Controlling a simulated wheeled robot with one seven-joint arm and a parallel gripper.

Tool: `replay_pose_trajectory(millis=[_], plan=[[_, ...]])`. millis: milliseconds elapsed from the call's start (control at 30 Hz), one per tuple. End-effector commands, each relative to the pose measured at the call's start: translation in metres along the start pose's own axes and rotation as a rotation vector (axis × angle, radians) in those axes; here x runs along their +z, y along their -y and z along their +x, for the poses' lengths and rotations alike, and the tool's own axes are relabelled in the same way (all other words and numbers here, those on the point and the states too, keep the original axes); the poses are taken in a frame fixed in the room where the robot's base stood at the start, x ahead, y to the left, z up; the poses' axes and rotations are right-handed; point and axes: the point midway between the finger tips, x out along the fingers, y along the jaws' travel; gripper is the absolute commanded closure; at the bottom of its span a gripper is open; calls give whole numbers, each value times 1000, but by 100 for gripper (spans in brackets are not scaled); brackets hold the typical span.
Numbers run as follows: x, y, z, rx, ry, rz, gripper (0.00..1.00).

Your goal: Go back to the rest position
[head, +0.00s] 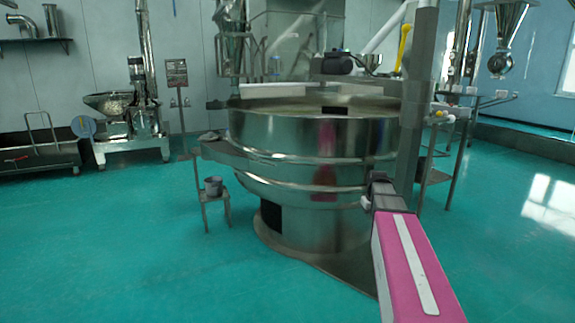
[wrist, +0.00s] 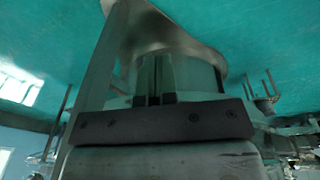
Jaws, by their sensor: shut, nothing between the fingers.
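My gripper (head: 374,190) is at the end of my pink arm, right of centre in the head view. It is in front of the large steel vibrating sieve (head: 290,140), low on its right side in the picture. The gap between gripper and sieve cannot be judged. In the wrist view, which is upside down, the two dark fingers (wrist: 155,98) are together with nothing between them. The sieve's round steel base (wrist: 185,52) shows behind them.
A steel post (head: 412,130) stands close to my gripper on the right. A small stand with a grey bucket (head: 213,186) is left of the sieve. Another machine (head: 130,125) stands at the back left. The green floor (head: 120,230) is clear at the front left.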

Motion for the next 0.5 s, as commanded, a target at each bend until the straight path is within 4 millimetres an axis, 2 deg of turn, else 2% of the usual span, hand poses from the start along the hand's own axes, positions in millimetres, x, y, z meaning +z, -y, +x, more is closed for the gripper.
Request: replay_pose_trajectory(millis=[33, 200, 400, 500], plan=[[24, 25, 16, -9, 15, 9, 100], [77, 88, 58, -28, 52, 55, 100], [143, 150, 93, -41, 96, 107, 100], [168, 170, 104, -44, 112, 129, 100]])
